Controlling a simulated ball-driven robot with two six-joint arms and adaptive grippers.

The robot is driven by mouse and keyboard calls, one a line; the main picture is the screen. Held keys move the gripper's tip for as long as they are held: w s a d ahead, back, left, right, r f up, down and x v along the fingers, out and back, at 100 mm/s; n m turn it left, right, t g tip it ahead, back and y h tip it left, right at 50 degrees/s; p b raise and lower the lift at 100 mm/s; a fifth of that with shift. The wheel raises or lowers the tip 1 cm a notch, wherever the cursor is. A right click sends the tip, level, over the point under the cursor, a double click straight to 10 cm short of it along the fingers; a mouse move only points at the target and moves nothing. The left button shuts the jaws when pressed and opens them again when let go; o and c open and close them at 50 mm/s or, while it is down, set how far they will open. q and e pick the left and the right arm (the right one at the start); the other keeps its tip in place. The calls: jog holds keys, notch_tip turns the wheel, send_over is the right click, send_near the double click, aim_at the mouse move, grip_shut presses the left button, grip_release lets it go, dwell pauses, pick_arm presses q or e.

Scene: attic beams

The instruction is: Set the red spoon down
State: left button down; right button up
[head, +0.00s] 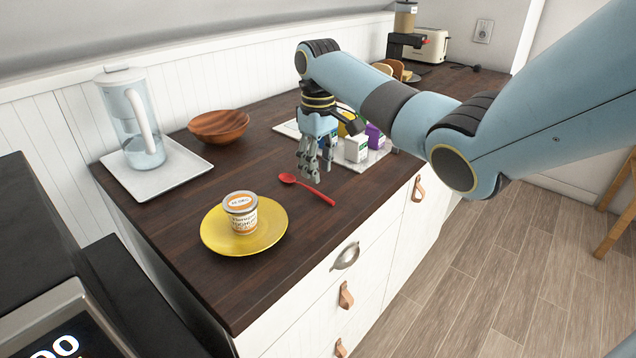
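The red spoon (317,193) lies on the dark wooden countertop, its bowl to the left and its handle running toward the front right. My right gripper (314,176) points down just above and behind the spoon. Its fingers look spread, with nothing seen between them. A small gap seems to part the fingertips from the spoon, though the depth is hard to judge. My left gripper is not in view.
A yellow plate (218,240) with a yoghurt cup (241,214) stands front left of the spoon. A wooden bowl (218,126) and a water pitcher (143,125) on a white tray (181,170) stand farther left. Small cartons (356,149) stand close behind the gripper.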

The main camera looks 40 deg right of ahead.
notch_tip(320, 180, up, 6)
jog(key=shift+r, duration=0.15)
dwell(0.6)
